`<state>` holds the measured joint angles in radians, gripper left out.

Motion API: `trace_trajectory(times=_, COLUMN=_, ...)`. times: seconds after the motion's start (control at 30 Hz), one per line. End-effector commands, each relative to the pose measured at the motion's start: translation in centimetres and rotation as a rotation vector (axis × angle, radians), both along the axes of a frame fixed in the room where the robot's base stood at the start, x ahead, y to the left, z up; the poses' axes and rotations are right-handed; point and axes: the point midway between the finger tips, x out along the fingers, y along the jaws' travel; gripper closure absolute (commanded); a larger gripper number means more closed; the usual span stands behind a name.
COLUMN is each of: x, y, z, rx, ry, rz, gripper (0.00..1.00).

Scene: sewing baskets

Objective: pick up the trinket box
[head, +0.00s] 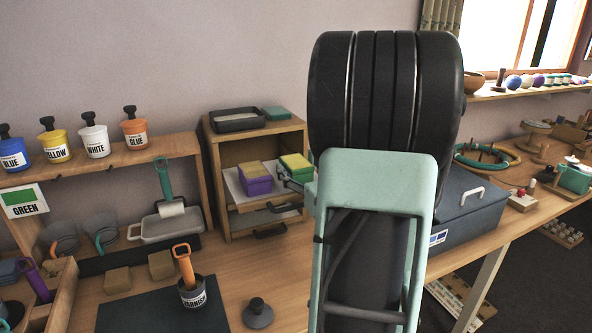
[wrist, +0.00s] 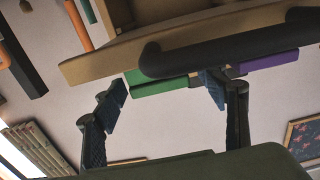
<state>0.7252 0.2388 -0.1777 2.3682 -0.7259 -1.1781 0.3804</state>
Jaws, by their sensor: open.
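Two small two-tone boxes stand side by side on a pulled-out shelf (head: 238,192) of the wooden cabinet; I cannot tell for sure which is the trinket box. One is a green and yellow box (head: 296,162), the other a purple and yellow box (head: 254,178). My gripper (head: 284,176) is at the green box's front, partly hidden behind my arm. In the tilted wrist view my gripper (wrist: 162,94) has its fingers wide apart. The green box (wrist: 160,87) shows between the fingertips, and the purple box (wrist: 268,61) is to the right. Contact cannot be made out.
A dark handle (wrist: 215,45) and a wooden board (wrist: 100,62) are close to my fingers in the wrist view. The wooden cabinet (head: 213,150) bears a dark tray (head: 236,120) on top. A dark grey case (head: 470,205) stands right of my arm. Labelled pots line a shelf at left.

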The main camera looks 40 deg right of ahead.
Motion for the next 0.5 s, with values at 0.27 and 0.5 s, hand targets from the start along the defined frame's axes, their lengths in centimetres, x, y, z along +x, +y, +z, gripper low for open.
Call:
trace_trajectory(times=0.27, x=3.1, y=-0.7, z=0.1, rx=-0.001, ry=0.000, rz=0.001, gripper=0.34)
trace_trajectory(times=0.5, x=3.2, y=-0.7, z=0.1, rx=-0.001, ry=0.000, rz=0.001, gripper=0.36)
